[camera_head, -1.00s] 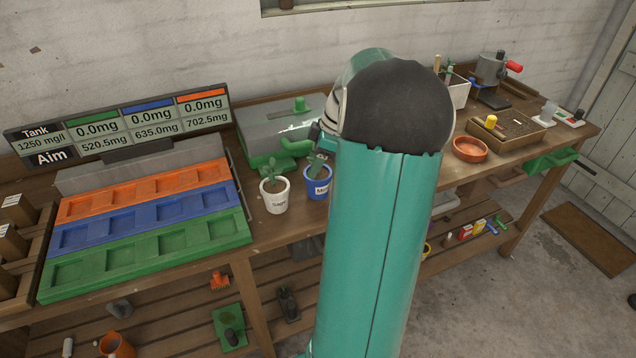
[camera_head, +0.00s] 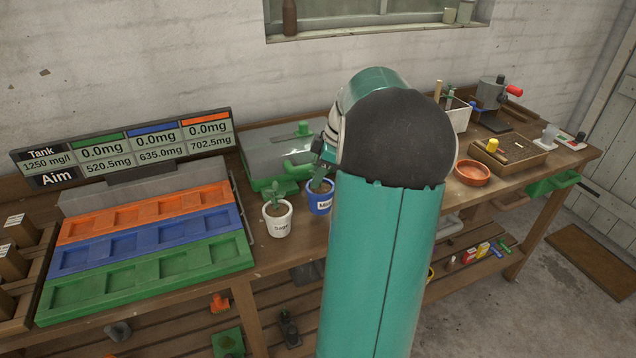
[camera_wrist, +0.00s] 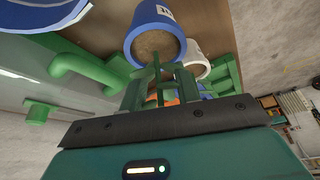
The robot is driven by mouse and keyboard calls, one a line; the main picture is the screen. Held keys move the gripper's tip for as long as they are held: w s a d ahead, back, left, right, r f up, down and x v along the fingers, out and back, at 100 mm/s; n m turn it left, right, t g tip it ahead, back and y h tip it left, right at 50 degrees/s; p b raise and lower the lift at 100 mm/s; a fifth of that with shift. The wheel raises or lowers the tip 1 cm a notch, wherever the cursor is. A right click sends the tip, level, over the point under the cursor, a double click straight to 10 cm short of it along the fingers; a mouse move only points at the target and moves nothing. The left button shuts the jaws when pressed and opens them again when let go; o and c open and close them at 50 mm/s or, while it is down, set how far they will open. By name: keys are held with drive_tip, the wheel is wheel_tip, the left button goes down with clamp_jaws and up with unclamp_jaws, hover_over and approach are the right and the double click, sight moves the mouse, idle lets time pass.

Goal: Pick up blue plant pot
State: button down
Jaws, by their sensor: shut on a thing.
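The blue plant pot (camera_head: 320,203) has a white label and a small green plant. In the head view it is at the workbench's middle, right of the white pot labelled Sage (camera_head: 278,220), partly hidden by my arm. In the wrist view the blue pot (camera_wrist: 136,45) shows its soil, with the plant's stem running down between my fingers. My gripper (camera_wrist: 159,88) is shut on that plant above the soil. Whether the pot's base touches the bench is unclear.
A grey box with green fittings (camera_head: 265,155) stands behind the pots. An orange, blue and green tray rack (camera_head: 150,228) is at the left. An orange dish (camera_head: 472,173) and a wooden tray (camera_head: 520,152) are at the right.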

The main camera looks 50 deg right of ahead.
drive_tip(key=s+r, duration=1)
drive_tip(key=s, duration=0.4)
drive_tip(key=w+d+r, duration=0.1)
drive_tip(key=w+d, duration=0.2)
drive_tip(key=d, duration=0.4)
drive_tip(key=w+d+r, duration=0.2)
drive_tip(key=w+d, duration=0.1)
drive_tip(key=d, duration=0.5)
drive_tip(key=shift+w+a, duration=0.15)
drive_tip(key=shift+w, duration=0.05)
drive_tip(key=shift+f, duration=0.15)
